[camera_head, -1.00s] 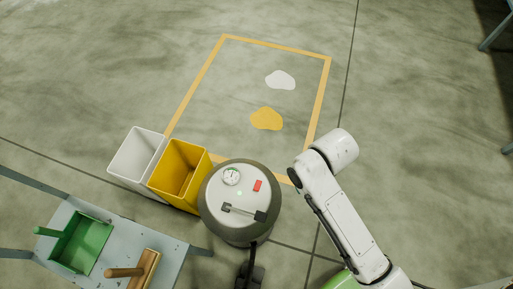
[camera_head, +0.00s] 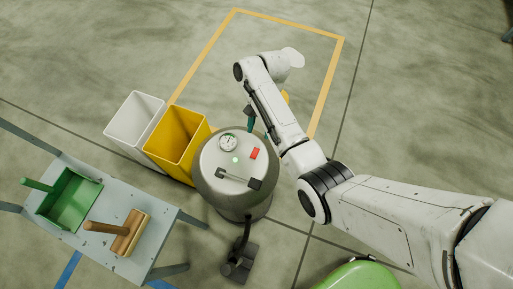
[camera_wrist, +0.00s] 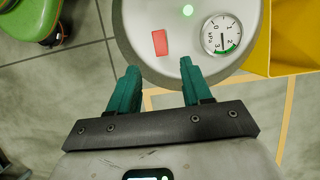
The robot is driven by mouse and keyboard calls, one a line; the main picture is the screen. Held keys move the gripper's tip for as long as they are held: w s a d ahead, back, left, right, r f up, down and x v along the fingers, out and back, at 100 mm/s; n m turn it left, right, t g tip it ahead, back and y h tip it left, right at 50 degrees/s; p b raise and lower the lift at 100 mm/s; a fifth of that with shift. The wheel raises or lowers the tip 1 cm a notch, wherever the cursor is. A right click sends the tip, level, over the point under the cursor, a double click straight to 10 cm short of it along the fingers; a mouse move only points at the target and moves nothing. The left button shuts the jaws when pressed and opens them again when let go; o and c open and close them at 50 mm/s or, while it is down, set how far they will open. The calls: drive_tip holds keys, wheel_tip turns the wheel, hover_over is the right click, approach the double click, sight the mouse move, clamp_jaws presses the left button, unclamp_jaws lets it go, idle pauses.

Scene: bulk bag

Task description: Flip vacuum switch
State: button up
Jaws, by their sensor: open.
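The vacuum (camera_head: 213,165) is a round grey canister with a pale lid, standing in the middle of the head view. Its red switch (camera_head: 254,153) is on the right of the lid, near a glowing green light (camera_head: 235,160) and a round gauge (camera_head: 228,142). The switch also shows in the wrist view (camera_wrist: 160,42), with the gauge (camera_wrist: 220,35) to its right. My gripper (camera_wrist: 160,68) is open and empty, its two teal fingers pointing towards the lid on either side below the switch. It does not appear to touch the switch. In the head view only part of a finger (camera_head: 251,117) shows.
A yellow bin (camera_head: 178,150) and a white bin (camera_head: 133,122) stand left of the vacuum. A blue-grey table (camera_head: 93,243) holds a green dustpan (camera_head: 70,196) and a wooden brush (camera_head: 125,235).

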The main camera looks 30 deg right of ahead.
sight(255, 153)
drive_tip(key=b+x, duration=0.1)
drive_tip(key=x, duration=0.8)
drive_tip(key=shift+f, duration=0.15)
clamp_jaws()
